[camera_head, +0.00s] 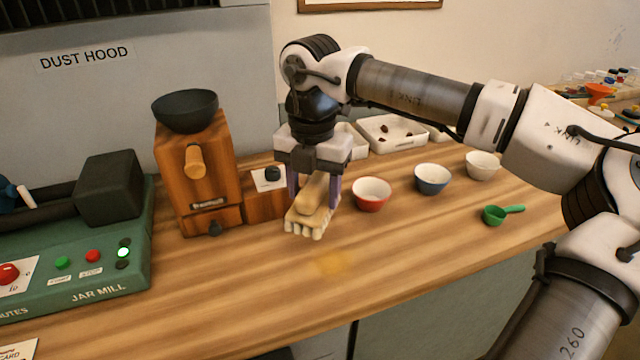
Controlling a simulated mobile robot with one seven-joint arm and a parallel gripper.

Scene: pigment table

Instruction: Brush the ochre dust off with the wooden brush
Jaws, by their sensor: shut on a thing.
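My gripper (314,188) points down over the table and is shut on the handle of the wooden brush (309,215). The brush has a pale wooden body with light bristle tufts facing down and toward the front. I cannot tell whether the bristles touch the table. A faint yellow-orange patch of ochre dust (331,263) lies on the wooden table (420,235), in front of the brush and slightly to its right. The brush and the dust patch are apart in the picture.
A wooden grinder (197,165) with a dark bowl stands left of my gripper, and a green jar mill (75,255) further left. Red (371,194), blue (432,179) and white (482,165) bowls and a green scoop (502,213) stand to the right. The table's front is clear.

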